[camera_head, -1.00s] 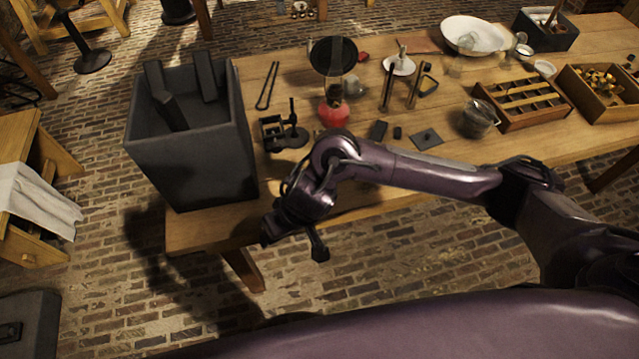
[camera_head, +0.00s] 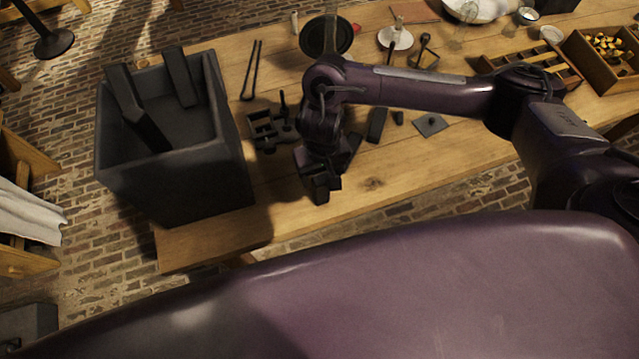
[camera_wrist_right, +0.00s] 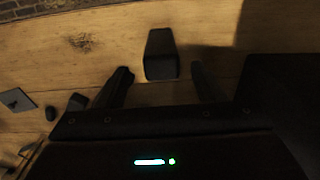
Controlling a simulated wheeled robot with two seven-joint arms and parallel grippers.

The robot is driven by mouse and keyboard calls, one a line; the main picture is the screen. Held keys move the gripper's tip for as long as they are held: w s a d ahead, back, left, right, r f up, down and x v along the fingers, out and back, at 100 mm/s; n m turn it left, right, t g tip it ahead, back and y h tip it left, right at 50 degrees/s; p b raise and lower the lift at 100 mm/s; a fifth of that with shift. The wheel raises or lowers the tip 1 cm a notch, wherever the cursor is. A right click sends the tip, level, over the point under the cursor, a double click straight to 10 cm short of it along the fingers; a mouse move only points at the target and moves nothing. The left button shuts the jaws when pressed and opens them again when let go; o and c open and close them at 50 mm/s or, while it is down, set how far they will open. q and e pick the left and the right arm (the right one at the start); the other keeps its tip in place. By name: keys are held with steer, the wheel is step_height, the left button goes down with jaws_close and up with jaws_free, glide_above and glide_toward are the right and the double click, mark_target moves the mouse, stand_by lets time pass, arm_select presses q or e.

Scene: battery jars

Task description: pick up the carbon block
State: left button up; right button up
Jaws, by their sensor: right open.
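The carbon block, as I take it, is a dark block (camera_wrist_right: 161,52) on the wooden table in the right wrist view. It shows between and slightly beyond the two fingertips of my right gripper (camera_wrist_right: 161,72). The fingers are apart, with clear wood visible on both sides of the block; I see no contact. In the head view my right gripper (camera_head: 322,180) points down over the table's front part. There, its dark fingers and the block are hard to tell apart. My left gripper is not in view.
A large dark open box (camera_head: 178,185) holding dark slabs (camera_head: 183,77) stands at left. A black stand (camera_head: 268,130), a flat dark bar (camera_head: 377,124), a small dark piece (camera_head: 398,117) and a square plate (camera_head: 431,124) lie near my arm. The front right tabletop is clear.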

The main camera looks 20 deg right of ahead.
mark_target(321, 190)
steer(key=shift+s+f+p, duration=0.25)
steer(key=shift+f+p, duration=0.15)
steer(key=shift+f, duration=0.6)
step_height(321, 190, down, 3)
steer(key=shift+a+r, duration=0.1)
steer(key=shift+r, duration=0.05)
steer(key=shift+w+f, duration=0.1)
steer(key=shift+f, duration=0.35)
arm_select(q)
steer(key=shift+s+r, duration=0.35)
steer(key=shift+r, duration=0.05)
arm_select(e)
steer(key=c, duration=1.2)
